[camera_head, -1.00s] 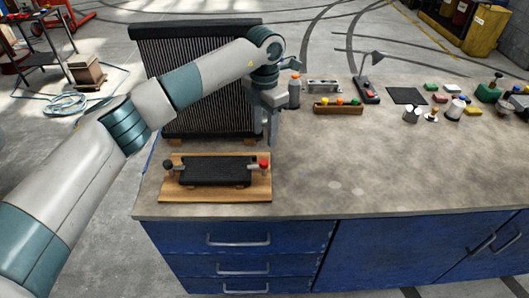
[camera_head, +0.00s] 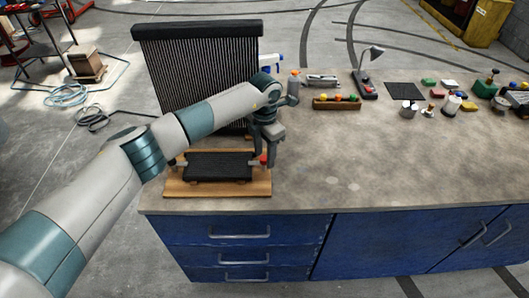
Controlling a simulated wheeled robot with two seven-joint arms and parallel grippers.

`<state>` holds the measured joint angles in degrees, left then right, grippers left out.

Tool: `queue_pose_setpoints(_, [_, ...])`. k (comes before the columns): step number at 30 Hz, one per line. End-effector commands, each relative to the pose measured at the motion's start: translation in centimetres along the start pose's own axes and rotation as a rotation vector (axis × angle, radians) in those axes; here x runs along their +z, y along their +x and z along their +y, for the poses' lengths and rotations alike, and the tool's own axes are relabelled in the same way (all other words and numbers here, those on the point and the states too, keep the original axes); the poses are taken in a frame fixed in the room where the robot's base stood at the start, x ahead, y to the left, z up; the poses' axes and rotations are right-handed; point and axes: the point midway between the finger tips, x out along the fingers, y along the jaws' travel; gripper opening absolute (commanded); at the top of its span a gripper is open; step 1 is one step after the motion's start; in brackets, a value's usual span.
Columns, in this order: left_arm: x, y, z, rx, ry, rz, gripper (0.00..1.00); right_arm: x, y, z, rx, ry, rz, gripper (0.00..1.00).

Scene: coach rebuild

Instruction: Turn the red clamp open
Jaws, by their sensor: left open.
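The red clamp (camera_head: 263,160) is a small red knob at the right end of a wooden board (camera_head: 218,188) near the bench's front left. A flat black part (camera_head: 218,167) lies on the board. My left gripper (camera_head: 268,160) is open and points down right at the red clamp. Its fingers partly cover the clamp, and I cannot tell whether they touch it. A dark clamp at the board's left end is largely hidden by my left arm. My right gripper is not in view.
A tall black finned radiator (camera_head: 200,70) stands behind the board. Behind my gripper are an orange-capped bottle (camera_head: 294,82), a blue-and-white spray bottle (camera_head: 277,63) and a wooden tray (camera_head: 337,103) of coloured knobs. The middle of the bench (camera_head: 400,160) is clear.

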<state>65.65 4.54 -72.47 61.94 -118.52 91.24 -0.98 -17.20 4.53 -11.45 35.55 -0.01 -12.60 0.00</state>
Motion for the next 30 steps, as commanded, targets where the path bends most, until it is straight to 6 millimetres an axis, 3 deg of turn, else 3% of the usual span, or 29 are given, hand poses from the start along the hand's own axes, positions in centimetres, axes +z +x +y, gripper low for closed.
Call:
queue_pose_setpoints(2, [0.0, 0.0, 0.0, 0.0, 0.0, 0.0, 0.42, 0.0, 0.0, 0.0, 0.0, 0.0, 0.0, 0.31])
queue_pose_setpoints(7, [0.0, 0.0, 0.0, 0.0, 0.0, 0.0, 0.01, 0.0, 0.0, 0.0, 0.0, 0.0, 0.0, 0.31])
queue_pose_setpoints(20, [0.0, 0.1, 0.0, -0.001, -0.042, -0.001, 0.01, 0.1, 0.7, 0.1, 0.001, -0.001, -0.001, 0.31])
queue_pose_setpoints(30, [0.0, 0.3, 0.1, 0.001, -0.235, -0.001, 0.01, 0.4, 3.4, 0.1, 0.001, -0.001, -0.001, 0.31])
